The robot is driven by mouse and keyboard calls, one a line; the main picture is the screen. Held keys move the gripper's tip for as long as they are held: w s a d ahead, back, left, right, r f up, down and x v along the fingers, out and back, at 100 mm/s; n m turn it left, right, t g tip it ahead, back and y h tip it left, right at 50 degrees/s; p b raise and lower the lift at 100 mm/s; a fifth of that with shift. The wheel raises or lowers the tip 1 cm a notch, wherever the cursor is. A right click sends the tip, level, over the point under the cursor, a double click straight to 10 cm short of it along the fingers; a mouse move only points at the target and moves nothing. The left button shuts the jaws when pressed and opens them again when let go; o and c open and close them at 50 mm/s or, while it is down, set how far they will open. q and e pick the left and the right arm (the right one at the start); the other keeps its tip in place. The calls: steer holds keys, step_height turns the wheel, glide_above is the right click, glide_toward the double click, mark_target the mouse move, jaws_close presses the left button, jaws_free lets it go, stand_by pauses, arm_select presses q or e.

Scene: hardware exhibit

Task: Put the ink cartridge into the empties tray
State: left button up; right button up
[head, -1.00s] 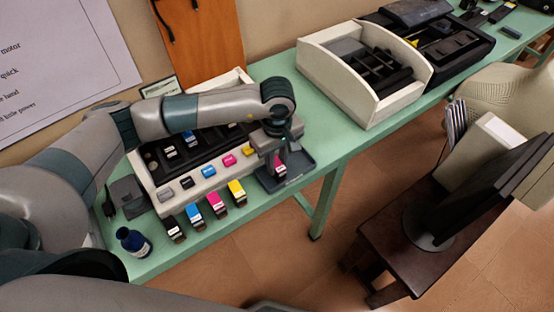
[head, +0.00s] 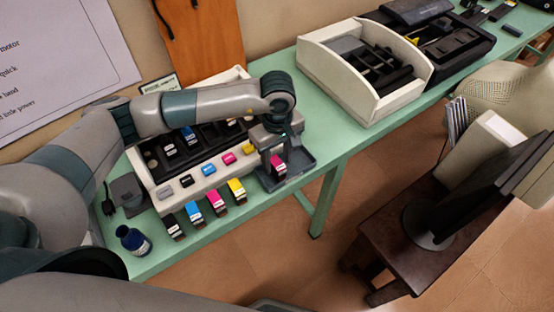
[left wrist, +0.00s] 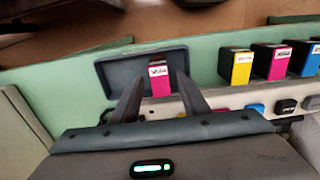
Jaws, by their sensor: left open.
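A magenta ink cartridge (head: 279,168) with a white label stands in a small dark grey tray (head: 301,160) at the front edge of the green table. In the left wrist view the cartridge (left wrist: 159,80) is upright inside the tray (left wrist: 115,72). My left gripper (head: 276,156) is over the tray, pointing down. In the left wrist view its fingers (left wrist: 158,90) are spread, one on each side of the cartridge, with a gap visible at the fingertips. The cartridge's lower end is partly hidden. My right gripper is not in view.
A row of black, cyan, magenta and yellow cartridges (head: 216,203) stands along the front edge, left of the tray. The opened printer (head: 165,200) is behind them. A blue ink bottle (head: 133,240) stands at left. Table right of the tray is clear up to a white case (head: 385,105).

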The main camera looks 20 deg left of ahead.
mark_target(277, 162)
arm_select(q)
step_height(277, 162, up, 7)
steer(key=b, duration=0.2)
steer(key=shift+w+b, duration=0.1)
steer(key=shift+b, duration=0.3)
step_height(277, 162, up, 4)
steer(key=shift+r+b, duration=0.15)
steer(key=shift+b, duration=0.45)
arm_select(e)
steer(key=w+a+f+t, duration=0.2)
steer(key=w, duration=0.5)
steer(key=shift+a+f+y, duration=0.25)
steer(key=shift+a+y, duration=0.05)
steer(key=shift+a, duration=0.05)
